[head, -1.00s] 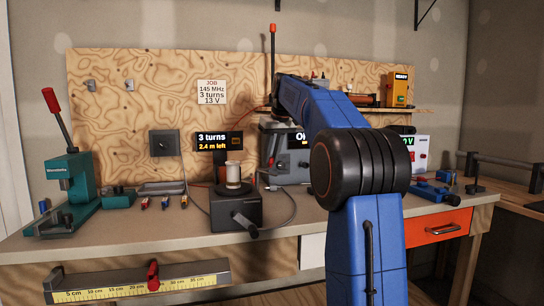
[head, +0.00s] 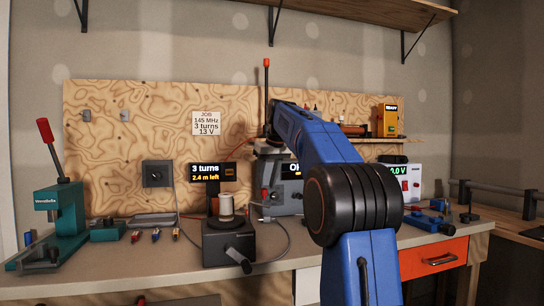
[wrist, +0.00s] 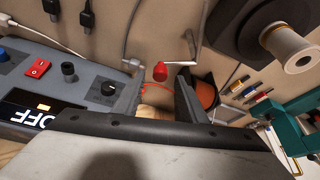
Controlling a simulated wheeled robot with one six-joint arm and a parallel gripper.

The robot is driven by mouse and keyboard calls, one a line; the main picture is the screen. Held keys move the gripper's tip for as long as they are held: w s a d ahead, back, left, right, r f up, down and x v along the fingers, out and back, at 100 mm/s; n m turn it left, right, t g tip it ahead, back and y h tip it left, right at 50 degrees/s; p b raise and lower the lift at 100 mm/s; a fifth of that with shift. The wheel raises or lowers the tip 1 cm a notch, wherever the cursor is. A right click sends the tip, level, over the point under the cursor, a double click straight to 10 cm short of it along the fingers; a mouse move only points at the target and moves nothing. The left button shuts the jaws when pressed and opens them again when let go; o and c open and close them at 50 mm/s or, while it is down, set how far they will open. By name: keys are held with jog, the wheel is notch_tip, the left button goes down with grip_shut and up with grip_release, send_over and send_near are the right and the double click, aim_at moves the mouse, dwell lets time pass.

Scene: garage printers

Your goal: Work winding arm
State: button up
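A dark winder (head: 229,240) with a pale spool (head: 226,207) stands mid-bench in the head view. Its crank handle (head: 240,260) points down to the right. The display (head: 212,172) behind it reads 3 turns, 2.4 m left. In the wrist view the spool (wrist: 290,48) is at top right. My gripper (wrist: 160,88) shows two grey fingers standing apart. A red knob (wrist: 160,72) on a bent metal rod (wrist: 178,63) appears between their tips, with gaps on both sides. My arm partly hides the gripper in the head view.
A grey unit (wrist: 60,85) reading OFF lies left of my fingers in the wrist view. A teal press (head: 60,222) stands at the bench's left. An orange drawer (head: 433,258) is at right front.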

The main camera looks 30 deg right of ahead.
jog(key=v, duration=1.5)
jog(key=shift+s, duration=0.1)
jog(key=s+a+f, duration=1.6)
jog(key=f, duration=0.1)
jog(key=s+a+f, duration=0.3)
jog(key=s+f, duration=0.7)
jog(key=f, duration=0.5)
jog(key=s+a+f, duration=0.3)
jog(key=s+f, duration=0.8)
jog(key=f, duration=0.5)
jog(key=shift+s+f, duration=0.15)
jog(key=shift+s, duration=0.05)
